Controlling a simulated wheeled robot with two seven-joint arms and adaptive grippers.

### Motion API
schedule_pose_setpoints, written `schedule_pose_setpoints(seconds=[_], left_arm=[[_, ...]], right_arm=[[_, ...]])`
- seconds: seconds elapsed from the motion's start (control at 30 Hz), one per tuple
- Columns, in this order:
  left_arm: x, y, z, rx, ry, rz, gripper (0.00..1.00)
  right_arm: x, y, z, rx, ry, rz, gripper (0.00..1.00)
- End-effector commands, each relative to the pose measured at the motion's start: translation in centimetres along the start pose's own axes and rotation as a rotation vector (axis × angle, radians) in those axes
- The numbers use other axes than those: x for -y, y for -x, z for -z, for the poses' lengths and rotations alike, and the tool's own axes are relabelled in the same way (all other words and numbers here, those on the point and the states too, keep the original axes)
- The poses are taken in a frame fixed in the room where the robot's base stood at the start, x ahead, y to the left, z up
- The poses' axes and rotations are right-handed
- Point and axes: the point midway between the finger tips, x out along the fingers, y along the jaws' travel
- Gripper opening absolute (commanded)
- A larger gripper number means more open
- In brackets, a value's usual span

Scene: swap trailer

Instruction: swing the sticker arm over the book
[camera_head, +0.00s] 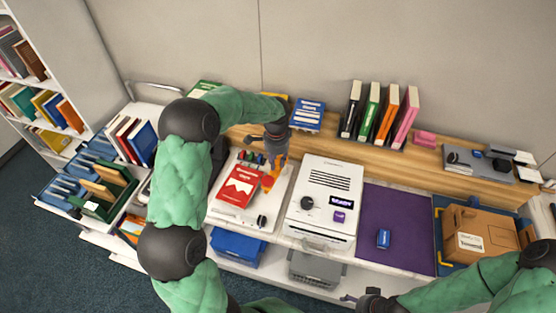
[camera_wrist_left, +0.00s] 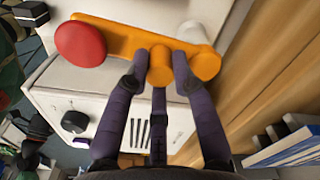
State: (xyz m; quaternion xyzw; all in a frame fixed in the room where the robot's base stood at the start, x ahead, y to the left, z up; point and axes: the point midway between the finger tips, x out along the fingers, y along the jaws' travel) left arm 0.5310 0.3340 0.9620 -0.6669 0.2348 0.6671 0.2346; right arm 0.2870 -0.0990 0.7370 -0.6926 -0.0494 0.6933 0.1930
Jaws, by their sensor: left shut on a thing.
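The red book (camera_head: 240,185) lies flat on a white station (camera_head: 228,215). The orange sticker arm (camera_head: 268,182) shows at the book's right edge in the head view. In the left wrist view the sticker arm (camera_wrist_left: 122,42) has a round red pad (camera_wrist_left: 80,44) at its left end and an upright orange knob (camera_wrist_left: 160,66). My left gripper (camera_head: 275,160) is shut on this knob, with its purple fingers (camera_wrist_left: 160,75) on either side.
A white machine (camera_head: 322,197) with a black dial stands right of the station. Further right are a purple mat (camera_head: 388,255) with a small blue box (camera_head: 383,238) and a brown carton (camera_head: 480,236). Upright books (camera_head: 372,112) stand on the wooden ledge behind. A bookcase is at left.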

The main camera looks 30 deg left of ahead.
Motion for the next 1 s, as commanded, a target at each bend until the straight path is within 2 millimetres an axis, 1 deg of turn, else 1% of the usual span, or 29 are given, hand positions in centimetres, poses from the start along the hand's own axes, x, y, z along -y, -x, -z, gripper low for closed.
schedule_pose_setpoints(seconds=[0.03, 0.5, 0.8, 1.0], left_arm=[[0.2, 0.2, -0.2, 0.001, -0.033, 0.000, 0.00], [2.1, 0.3, -1.3, 0.000, -0.460, -0.001, 0.00], [3.2, 0.2, -1.5, 0.000, -0.689, 0.001, 0.00], [3.8, 0.2, -1.5, 0.000, -0.785, 0.002, 0.00]], right_arm=[[0.2, 0.6, 0.0, 0.000, 0.000, 0.000, 0.69], [1.3, 3.7, -0.1, 0.000, 0.000, 0.000, 0.69], [1.8, 5.0, -0.2, 0.000, 0.000, 0.000, 0.69], [2.0, 5.5, -0.2, 0.000, 0.000, 0.000, 0.69]])
